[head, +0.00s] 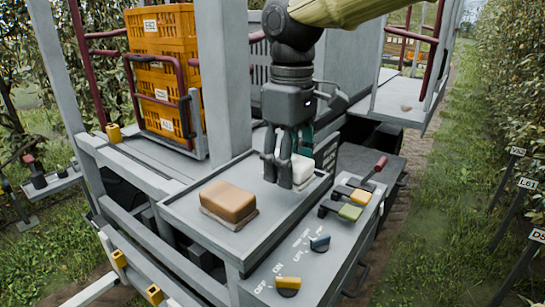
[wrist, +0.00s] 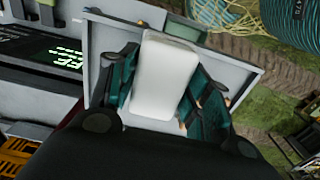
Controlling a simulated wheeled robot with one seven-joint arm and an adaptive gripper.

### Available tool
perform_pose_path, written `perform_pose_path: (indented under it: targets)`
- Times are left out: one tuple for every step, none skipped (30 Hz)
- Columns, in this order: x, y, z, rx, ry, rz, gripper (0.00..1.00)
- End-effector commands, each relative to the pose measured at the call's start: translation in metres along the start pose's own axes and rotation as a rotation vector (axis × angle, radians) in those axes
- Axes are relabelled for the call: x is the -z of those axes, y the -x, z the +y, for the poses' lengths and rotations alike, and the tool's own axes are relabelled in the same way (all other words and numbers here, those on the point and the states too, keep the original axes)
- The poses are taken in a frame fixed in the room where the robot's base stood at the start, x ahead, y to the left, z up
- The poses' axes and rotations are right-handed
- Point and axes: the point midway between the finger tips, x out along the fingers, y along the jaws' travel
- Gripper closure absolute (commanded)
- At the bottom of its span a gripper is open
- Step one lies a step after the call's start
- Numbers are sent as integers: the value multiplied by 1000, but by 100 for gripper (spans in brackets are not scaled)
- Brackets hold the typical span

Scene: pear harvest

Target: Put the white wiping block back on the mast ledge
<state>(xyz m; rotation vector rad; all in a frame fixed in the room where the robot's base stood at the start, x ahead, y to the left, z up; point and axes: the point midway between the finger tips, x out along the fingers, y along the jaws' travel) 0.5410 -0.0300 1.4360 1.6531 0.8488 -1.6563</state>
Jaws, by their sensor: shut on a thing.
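My gripper (head: 288,182) points down over the far right part of a grey rimmed ledge (head: 180,237). It is shut on the white wiping block (head: 303,172), whose front is partly hidden by the fingers in the head view. In the wrist view the white block (wrist: 162,75) lies between the two teal-padded fingers (wrist: 160,92), with the grey ledge (wrist: 105,35) behind it. I cannot tell whether the block touches the ledge surface. A grey mast post (head: 222,80) rises behind the ledge.
A brown block (head: 228,201) sits on the ledge's left part. A control panel (head: 318,270) with yellow, blue, green and red-handled controls borders the ledge at right. Orange crates (head: 162,75) stand behind at left. A dark display with green text (wrist: 60,62) shows in the wrist view.

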Motion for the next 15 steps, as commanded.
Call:
perform_pose_path:
  targets:
    - [7,3,4,0,0,-1,70]
    - [11,2,6,1,0,-1,70]
    - [16,2,10,0,0,-1,70]
    - [20,1,12,1,0,-1,70]
    - [24,1,14,2,0,-2,70]
    - [29,0,17,1,0,-2,70]
    - [33,0,19,1,0,-2,70]
    - [36,-1,21,1,0,-2,70]
    - [40,-2,24,0,0,-2,70]
    - [43,-2,25,0,-1,-1,70]
    - [46,-2,27,0,-1,0,70]
    - [48,-3,29,0,-2,0,70]
    - [50,-3,30,0,-2,1,70]
    - [51,-4,30,0,-2,1,70]
    - [52,-4,31,0,-2,1,70]
